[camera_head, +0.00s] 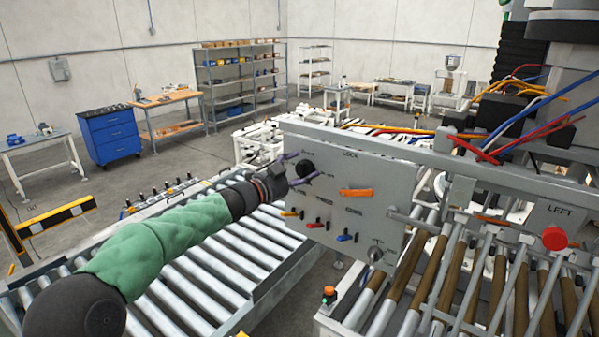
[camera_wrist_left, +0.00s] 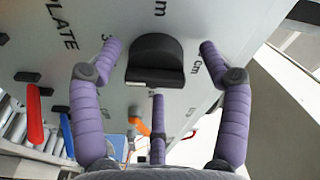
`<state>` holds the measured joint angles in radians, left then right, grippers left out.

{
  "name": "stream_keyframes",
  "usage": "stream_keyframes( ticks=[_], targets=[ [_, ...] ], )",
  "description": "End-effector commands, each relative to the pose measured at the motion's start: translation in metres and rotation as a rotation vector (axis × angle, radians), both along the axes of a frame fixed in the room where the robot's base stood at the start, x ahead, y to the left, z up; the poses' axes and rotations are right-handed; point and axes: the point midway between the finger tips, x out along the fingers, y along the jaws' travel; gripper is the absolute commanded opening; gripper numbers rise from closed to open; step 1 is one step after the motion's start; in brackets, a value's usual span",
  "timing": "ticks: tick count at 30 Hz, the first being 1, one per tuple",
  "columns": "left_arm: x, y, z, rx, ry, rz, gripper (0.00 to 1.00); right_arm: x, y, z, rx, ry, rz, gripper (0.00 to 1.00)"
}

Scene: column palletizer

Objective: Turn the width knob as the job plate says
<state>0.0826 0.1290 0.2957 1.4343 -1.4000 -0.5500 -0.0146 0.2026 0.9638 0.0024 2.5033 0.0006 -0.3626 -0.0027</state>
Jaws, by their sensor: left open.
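The grey control panel (camera_head: 385,190) stands upright at the centre of the head view. A black knob (camera_head: 305,168) is on its upper left; it also shows in the wrist view (camera_wrist_left: 156,60), with "cm" markings around it. My left gripper (camera_head: 301,167) is at the knob. In the wrist view its purple fingers (camera_wrist_left: 160,48) are spread apart, one on each side of the knob, with a third finger below. I see gaps at the sides, so no grip shows. The word "PLATE" is partly visible; no job plate setting is readable. My right gripper is out of view.
The panel also carries an orange handle (camera_head: 356,192), small red and blue levers (camera_head: 346,238) and a lower knob (camera_head: 376,254). Roller conveyors (camera_head: 230,255) lie below and at right. A red button (camera_head: 555,238) is at the far right.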

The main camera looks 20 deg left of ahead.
Motion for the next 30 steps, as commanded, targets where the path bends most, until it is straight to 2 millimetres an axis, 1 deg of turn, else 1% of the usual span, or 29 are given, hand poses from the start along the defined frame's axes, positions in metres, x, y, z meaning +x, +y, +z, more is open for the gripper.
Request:
stream_keyframes(
  ticks=[4, 8, 21, 25, 30],
  targets=[
    [-0.002, 0.002, -0.001, 0.0, 0.003, 0.001, 0.77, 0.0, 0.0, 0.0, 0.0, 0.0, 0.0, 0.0],
    [-0.013, 0.008, -0.001, 0.0, 0.003, 0.002, 0.77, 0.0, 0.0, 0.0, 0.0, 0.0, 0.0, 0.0],
    [-0.084, 0.045, -0.001, 0.001, 0.0, 0.002, 0.77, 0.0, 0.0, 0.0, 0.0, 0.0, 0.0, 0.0],
    [-0.097, 0.052, -0.001, 0.001, -0.001, 0.001, 0.77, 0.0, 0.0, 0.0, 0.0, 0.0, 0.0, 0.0],
    [-0.105, 0.056, 0.0, 0.0, 0.0, 0.0, 0.77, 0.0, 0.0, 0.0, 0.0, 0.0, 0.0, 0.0]
  ],
)
